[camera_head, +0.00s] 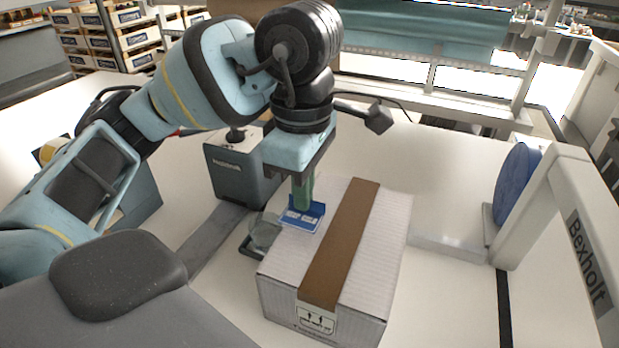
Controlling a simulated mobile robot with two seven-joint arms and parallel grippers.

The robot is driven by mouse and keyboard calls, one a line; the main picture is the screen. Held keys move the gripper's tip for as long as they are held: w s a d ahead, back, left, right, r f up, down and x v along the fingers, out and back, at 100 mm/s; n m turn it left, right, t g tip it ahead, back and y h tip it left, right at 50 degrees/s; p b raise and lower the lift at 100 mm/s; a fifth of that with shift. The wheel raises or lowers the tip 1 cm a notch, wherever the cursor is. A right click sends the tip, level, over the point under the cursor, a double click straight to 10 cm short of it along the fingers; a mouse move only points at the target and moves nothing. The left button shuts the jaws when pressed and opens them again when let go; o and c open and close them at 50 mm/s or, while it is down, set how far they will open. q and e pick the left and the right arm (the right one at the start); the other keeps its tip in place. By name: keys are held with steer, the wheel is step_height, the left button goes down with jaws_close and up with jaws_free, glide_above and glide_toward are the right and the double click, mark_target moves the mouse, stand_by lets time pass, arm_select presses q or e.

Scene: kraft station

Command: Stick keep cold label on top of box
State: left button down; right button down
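A white cardboard box (376,263) with brown tape along its top stands on the table in front of me. A blue label (305,216) with white print is at the top's left side, directly under my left gripper (302,203). The green fingers are close together and look shut on the label. The label lies close over the box top, left of the tape; I cannot tell whether it touches the top. The gripper hides part of the label. My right gripper is not in view.
A grey dispenser (240,165) stands behind the box to the left. A clear round item (264,230) is beside the box's left edge. A white frame marked Bexholt (585,250) with a blue disc (516,182) stands at the right. The table between box and frame is clear.

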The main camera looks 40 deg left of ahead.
arm_select(q)
steer(key=shift+f+b, duration=0.3)
steer(key=shift+f, duration=0.6)
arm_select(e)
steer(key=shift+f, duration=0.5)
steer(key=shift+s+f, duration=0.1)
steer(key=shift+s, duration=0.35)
arm_select(q)
steer(key=shift+f, duration=0.3)
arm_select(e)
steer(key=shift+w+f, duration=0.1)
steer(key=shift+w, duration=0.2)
arm_select(q)
steer(key=shift+f+b, duration=0.2)
steer(key=shift+b, duration=0.1)
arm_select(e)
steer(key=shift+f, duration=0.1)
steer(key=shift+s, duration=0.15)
arm_select(q)
steer(key=c, duration=1.6)
jaws_free()
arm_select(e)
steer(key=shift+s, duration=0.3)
arm_select(q)
steer(key=shift+r, duration=0.1)
